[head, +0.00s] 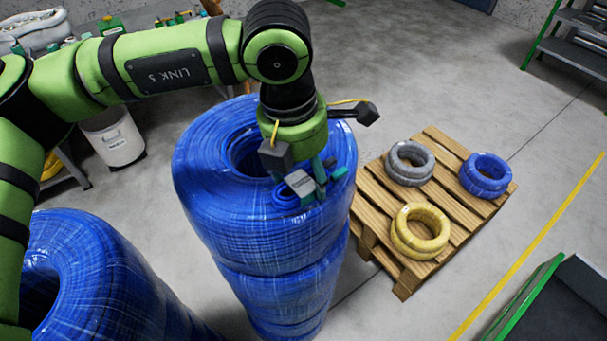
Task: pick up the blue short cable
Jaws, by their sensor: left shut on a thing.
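My right gripper is not in view.
A wooden pallet (437,196) on the right holds a grey coil (410,163), a yellow coil (420,231) and another blue coil (486,175). More large blue coils (100,270) stand at lower left. A white bin (113,137) stands behind.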

